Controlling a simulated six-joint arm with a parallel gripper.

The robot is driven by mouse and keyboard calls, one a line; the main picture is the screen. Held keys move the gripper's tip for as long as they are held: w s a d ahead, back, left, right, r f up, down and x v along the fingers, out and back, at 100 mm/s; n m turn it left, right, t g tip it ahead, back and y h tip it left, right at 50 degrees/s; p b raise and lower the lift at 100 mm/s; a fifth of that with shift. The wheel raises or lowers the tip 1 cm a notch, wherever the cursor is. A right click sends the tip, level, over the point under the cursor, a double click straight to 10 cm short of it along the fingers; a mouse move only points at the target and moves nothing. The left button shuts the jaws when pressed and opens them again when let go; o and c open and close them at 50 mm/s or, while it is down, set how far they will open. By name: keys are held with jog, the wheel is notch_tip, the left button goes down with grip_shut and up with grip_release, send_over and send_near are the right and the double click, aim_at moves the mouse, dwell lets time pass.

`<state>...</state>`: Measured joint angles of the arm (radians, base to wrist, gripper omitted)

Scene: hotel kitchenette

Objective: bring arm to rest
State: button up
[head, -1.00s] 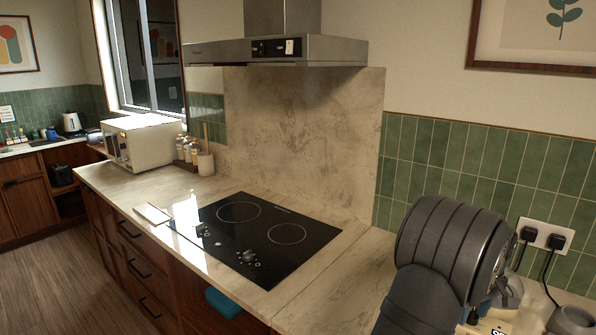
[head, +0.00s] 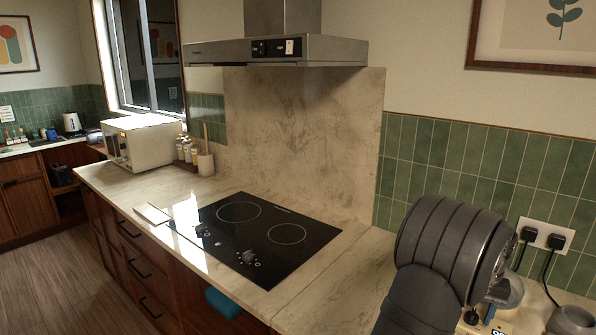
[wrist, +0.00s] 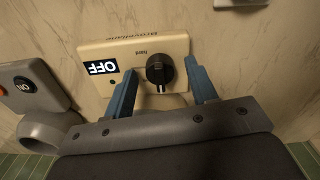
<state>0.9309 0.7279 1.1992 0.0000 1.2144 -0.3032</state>
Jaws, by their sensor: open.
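My gripper (wrist: 160,74) is open, with blue fingers that hold nothing. In the wrist view its fingers stand on either side of a black knob (wrist: 159,69), with a gap showing on each side. The knob is on a beige panel (wrist: 93,58) with a black label reading OFF. In the head view my arm fills the lower right and hides most of the gripper; only small parts near the counter show.
In the wrist view a grey round part (wrist: 50,128) and a switch box (wrist: 28,88) lie left of the panel. In the head view a black hob (head: 262,235) lies on the counter under a steel hood (head: 275,51). Two plugs (head: 542,238) sit in the wall socket.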

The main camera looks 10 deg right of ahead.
jog(key=shift+m, duration=0.6)
jog(key=n, duration=0.9)
dwell(0.5)
dwell(0.6)
